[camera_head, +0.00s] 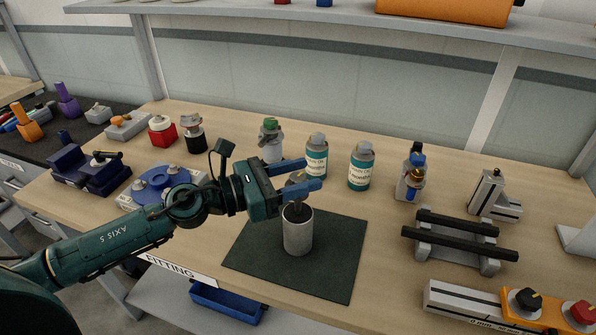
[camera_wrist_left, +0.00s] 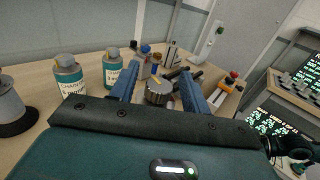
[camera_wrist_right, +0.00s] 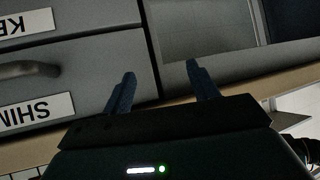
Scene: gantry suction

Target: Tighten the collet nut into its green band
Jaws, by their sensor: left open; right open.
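A light grey cylinder (camera_head: 298,232) stands upright on a dark green mat (camera_head: 341,262), with a darker part rising from its top. A metallic nut-like piece (camera_head: 297,178) shows above it, partly hidden by my fingers. In the left wrist view a round knurled metal piece (camera_wrist_left: 158,93), probably the collet nut, lies between the blue fingers. My left gripper (camera_head: 314,176) is open around the top of this stack, one finger on each side, with gaps visible in the wrist view. I cannot make out a green band. My right gripper (camera_wrist_right: 157,68) is open and empty, seen only in its wrist view.
Two labelled bottles (camera_head: 359,166) and a green-topped fixture (camera_head: 270,140) stand behind the mat. A black-railed stand (camera_head: 457,240) is to the right. A blue fixture (camera_head: 160,187) sits near my left arm. My right gripper faces labelled grey drawers (camera_wrist_right: 70,70).

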